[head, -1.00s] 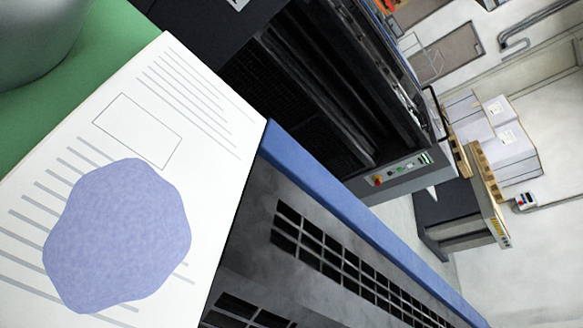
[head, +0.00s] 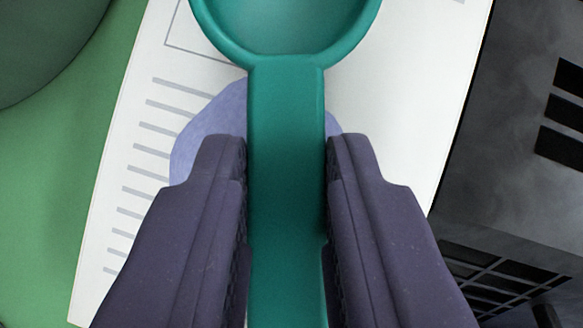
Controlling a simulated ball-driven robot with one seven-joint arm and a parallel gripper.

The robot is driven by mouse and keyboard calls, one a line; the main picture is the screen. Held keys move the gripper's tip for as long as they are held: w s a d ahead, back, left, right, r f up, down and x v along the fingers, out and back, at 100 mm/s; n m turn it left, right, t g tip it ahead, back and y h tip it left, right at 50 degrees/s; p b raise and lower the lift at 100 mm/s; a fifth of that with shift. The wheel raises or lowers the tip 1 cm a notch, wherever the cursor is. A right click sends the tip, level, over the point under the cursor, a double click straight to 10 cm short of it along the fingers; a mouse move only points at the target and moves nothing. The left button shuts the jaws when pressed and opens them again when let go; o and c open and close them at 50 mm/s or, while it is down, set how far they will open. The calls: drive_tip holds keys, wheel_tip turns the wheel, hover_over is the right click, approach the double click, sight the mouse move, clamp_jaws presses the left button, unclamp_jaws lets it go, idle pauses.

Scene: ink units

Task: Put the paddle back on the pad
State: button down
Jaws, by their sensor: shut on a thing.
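My gripper (head: 286,160) is shut on the handle of a teal paddle (head: 286,110), with one dark purple finger on each side. The paddle's round, rimmed head points to the top of the head view and is cut off by the frame edge. Behind the handle is a flat blue-violet pad (head: 212,135) with a rounded, uneven outline. It lies on a white printed sheet (head: 400,110). The handle and fingers hide most of the pad. I cannot tell how far the paddle is above the sheet.
A green surface (head: 60,220) lies left of the sheet, with a grey-green rounded object (head: 45,45) at the top left. A dark grey machine side (head: 520,210) with slotted openings is on the right, past the sheet's edge.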

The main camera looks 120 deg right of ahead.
wheel_tip(320, 180, down, 3)
drive_tip(key=shift+r, duration=0.15)
drive_tip(key=c, duration=0.9)
unclamp_jaws()
drive_tip(key=shift+c, duration=0.2)
drive_tip(key=shift+s+r, duration=0.1)
drive_tip(key=shift+r, duration=0.1)
